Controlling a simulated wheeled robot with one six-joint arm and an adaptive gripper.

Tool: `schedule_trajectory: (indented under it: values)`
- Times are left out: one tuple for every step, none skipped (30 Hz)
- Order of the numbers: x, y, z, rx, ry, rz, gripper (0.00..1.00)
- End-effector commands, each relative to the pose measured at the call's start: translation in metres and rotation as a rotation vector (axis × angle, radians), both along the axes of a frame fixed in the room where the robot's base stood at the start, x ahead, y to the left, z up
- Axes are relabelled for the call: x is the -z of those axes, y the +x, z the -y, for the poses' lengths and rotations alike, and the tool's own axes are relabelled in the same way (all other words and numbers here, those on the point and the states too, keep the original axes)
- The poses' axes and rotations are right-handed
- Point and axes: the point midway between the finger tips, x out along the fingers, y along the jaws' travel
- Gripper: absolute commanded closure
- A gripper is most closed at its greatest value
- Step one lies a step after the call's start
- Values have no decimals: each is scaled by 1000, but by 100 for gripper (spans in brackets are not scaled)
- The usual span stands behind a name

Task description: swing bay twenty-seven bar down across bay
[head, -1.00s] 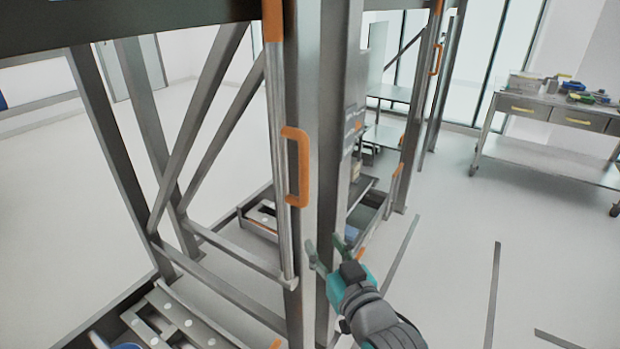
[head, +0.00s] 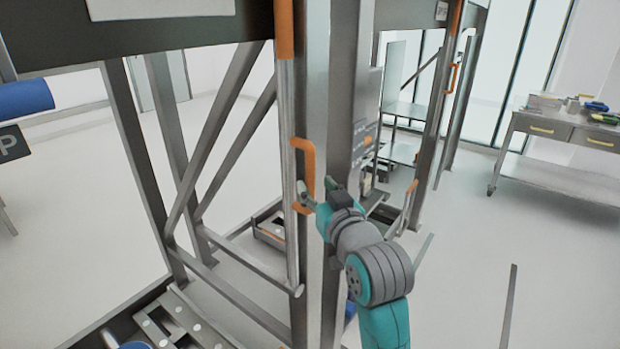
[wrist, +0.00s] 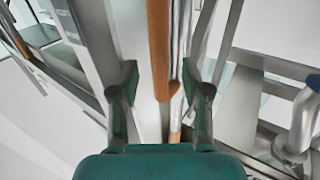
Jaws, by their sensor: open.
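A silver bar (head: 290,110) stands upright along the near rack post, with an orange end at its top. An orange handle (head: 308,160) sticks out from its right side. My gripper (head: 317,190) is open at the lower part of this handle. In the wrist view, the orange handle (wrist: 158,45) runs down between the two open fingers, with its lower end near the fingertips. I cannot tell whether a finger touches it. I cannot read a bay number on the bar.
The post (head: 345,110) stands just right of the bar, close to my gripper. A low tray (head: 160,315) sits inside the bay. Farther back are another orange handle (head: 453,78) and a steel workbench (head: 545,170). The floor at right is mostly clear.

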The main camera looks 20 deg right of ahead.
Motion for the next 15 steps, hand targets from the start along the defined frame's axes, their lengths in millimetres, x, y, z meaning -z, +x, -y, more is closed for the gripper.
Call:
schedule_trajectory:
  values:
    - [0,9,-1,0,0,-1,53]
    - [0,14,-1,0,0,-1,53]
    - [0,20,-1,0,0,0,53]
    - [0,24,-1,0,0,-1,53]
    - [0,28,-1,0,0,0,53]
    - [0,33,-1,0,0,-1,53]
    - [0,35,-1,0,0,-1,53]
    - [0,38,-2,0,0,0,53]
    - [0,41,-2,0,0,0,53]
    - [0,43,-2,0,0,0,53]
    - [0,44,-2,0,0,0,53]
    - [0,45,-2,0,0,0,53]
    - [0,46,-2,0,0,0,53]
    - [0,47,-2,0,0,0,53]
    - [0,47,-2,0,0,0,53]
